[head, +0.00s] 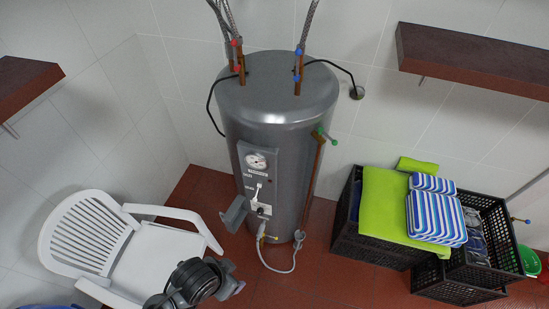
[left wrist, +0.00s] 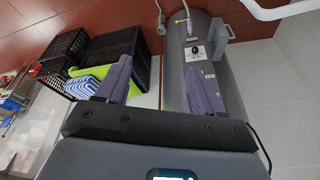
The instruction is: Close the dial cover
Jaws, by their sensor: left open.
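The grey cylindrical water heater (head: 278,110) stands against the wall, with a control panel (head: 258,165) on its front holding a round dial. The dark dial cover (head: 234,214) stands open, sticking out to the left at the panel's lower end. In the left wrist view the heater appears turned over, with the cover (left wrist: 221,30) beside a lower dial (left wrist: 195,49). My left gripper (head: 234,277) is below the cover, apart from it. Its two purple fingers (left wrist: 160,85) are spread with nothing between them. My right gripper is not in view.
A white plastic chair (head: 85,235) stands left of the heater, close to my left arm. Black crates (head: 380,248) with green and striped cloths stand on the right. A hose (head: 275,267) hangs below the heater. Red floor shows between heater and crates.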

